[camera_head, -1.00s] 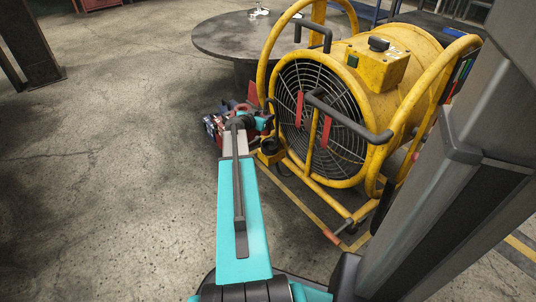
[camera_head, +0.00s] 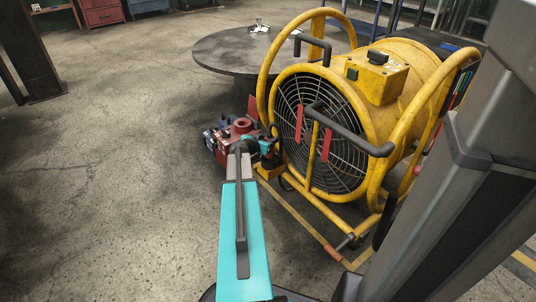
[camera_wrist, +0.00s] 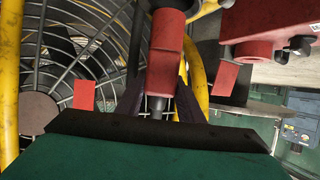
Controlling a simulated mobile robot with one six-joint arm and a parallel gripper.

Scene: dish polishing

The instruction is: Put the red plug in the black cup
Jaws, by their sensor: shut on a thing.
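In the wrist view, the red plug (camera_wrist: 166,58) stands between the two dark fingers of my gripper (camera_wrist: 158,102). It has a red body with a darker rod below it, and my gripper is shut on it. In the head view, my gripper is small and mostly hidden behind my own arm, in front of the yellow fan. I cannot make out the plug there. I cannot pick out a black cup in either view. Small items (camera_head: 259,28) lie on the round table, too small to tell apart.
A large yellow fan (camera_head: 330,120) with a tubular frame stands close on the right. Red machinery (camera_head: 228,140) sits on the floor beside it, and a red housing (camera_wrist: 262,28) shows in the wrist view. The dark round table (camera_head: 225,52) is behind. Open concrete floor lies left.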

